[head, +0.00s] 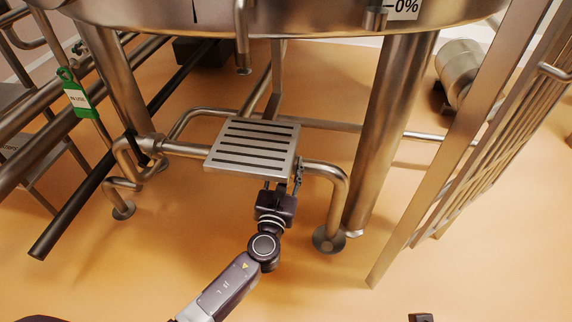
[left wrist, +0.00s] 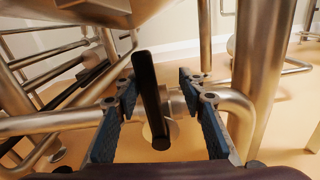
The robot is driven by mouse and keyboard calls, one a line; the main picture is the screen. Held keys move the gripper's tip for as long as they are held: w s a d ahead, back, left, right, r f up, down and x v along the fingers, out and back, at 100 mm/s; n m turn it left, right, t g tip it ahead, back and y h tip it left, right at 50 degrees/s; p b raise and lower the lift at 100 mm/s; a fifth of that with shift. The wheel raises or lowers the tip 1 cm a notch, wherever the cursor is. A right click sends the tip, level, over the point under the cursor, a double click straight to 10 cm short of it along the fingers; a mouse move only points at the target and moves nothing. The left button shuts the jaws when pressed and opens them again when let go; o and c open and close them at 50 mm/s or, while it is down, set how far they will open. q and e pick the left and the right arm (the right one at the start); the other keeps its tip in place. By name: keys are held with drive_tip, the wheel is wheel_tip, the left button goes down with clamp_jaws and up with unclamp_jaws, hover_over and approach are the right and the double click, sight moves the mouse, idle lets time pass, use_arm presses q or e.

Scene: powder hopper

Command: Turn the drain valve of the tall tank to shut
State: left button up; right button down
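The tall tank (head: 300,18) fills the top of the head view, on metal legs. Its pipe (head: 325,170) runs beneath and bends down to the floor at the right. A slotted metal plate (head: 253,142) covers part of the pipe and hides the valve lever there. In the left wrist view the black lever (left wrist: 150,95) stands in front of the metal valve body (left wrist: 178,104), running steeply across the pipe's line. My left gripper (head: 277,187) is at the plate's front right edge. Its fingers are open in the wrist view (left wrist: 163,95), either side of the lever, with gaps.
The tank's right leg (head: 390,130) stands close to the right of my left gripper. A metal railing (head: 480,150) is farther right. A green tag (head: 74,95) hangs at the left. The floor in front is clear. A dark part at the bottom edge may be my right gripper (head: 420,317).

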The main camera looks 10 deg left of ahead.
use_arm(q)
drive_tip(key=shift+s, duration=0.1)
drive_tip(key=s, duration=1.1)
drive_tip(key=shift+s+a, duration=0.25)
drive_tip(key=shift+s, duration=0.15)
